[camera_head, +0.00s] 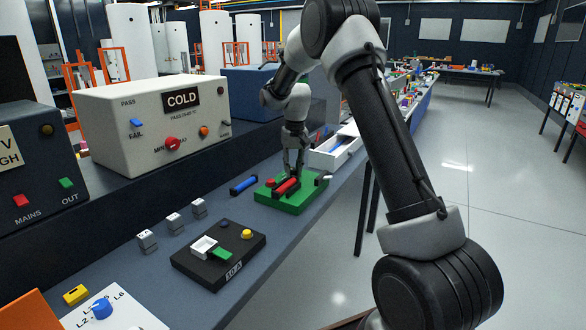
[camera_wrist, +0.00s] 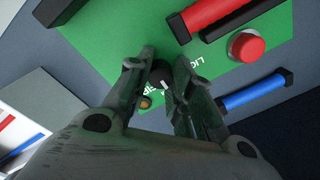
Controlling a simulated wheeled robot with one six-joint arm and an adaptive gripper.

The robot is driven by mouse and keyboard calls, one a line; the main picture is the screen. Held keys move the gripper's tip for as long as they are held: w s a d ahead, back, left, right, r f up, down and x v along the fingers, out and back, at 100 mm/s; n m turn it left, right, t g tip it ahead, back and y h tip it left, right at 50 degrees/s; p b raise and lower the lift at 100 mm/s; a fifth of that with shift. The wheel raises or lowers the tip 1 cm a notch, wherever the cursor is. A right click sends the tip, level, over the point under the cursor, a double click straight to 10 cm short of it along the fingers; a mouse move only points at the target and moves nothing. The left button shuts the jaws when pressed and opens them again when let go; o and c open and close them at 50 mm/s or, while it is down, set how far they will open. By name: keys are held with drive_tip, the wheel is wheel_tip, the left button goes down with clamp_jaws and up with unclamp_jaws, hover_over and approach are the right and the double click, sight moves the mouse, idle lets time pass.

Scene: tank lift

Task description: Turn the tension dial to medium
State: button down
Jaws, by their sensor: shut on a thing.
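A green board (camera_head: 310,203) lies on the bench, and it fills the top of the wrist view (camera_wrist: 120,30). A small round black dial (camera_wrist: 159,71) with a white mark sits on it, partly hidden by my fingers. White lettering beside the dial is partly covered; I can read only "LIG". My gripper (camera_head: 293,172) points down over the board. In the wrist view its fingers (camera_wrist: 164,68) are on either side of the dial and shut on it. The dial is hidden in the head view, and I cannot read its setting.
On the board are a red button (camera_wrist: 246,46) and a red cylinder (camera_wrist: 216,10). A blue cylinder (camera_head: 244,185) lies left of it. An open white drawer (camera_head: 335,150) stands behind. A black box (camera_head: 215,262) and a blue knob (camera_head: 102,308) are nearer.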

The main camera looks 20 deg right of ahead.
drive_tip(key=shift+w, duration=0.1)
drive_tip(key=c, duration=1.2)
unclamp_jaws()
wheel_tip(320, 180, up, 12)
drive_tip(key=shift+d, duration=0.25)
